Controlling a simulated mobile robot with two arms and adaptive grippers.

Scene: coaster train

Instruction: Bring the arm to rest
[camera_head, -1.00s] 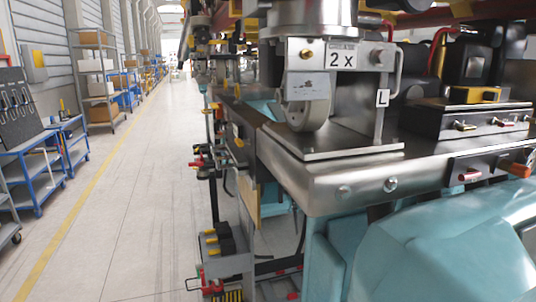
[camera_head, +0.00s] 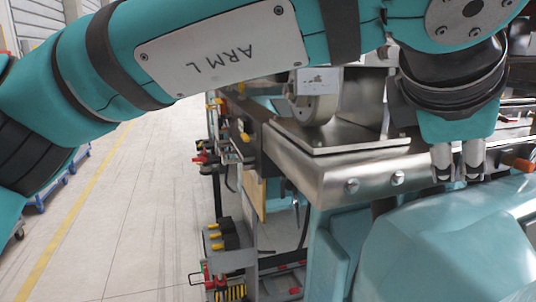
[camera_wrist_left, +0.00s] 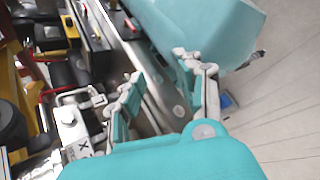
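My left arm, marked "ARM L", reaches across the top of the head view from the left. Its left gripper (camera_head: 458,163) hangs down at the right, in front of the steel bench edge and above a teal rounded body. In the left wrist view the two fingers of the left gripper (camera_wrist_left: 158,70) stand apart with nothing between them. The steel bench edge shows beyond them. My right gripper is in neither view.
The steel bench (camera_head: 325,180) with a caster wheel (camera_head: 314,108) on its plate is close by, partly hidden by my arm. A rack with black and yellow items (camera_head: 225,240) stands below it. The aisle floor (camera_head: 140,230) at left is clear.

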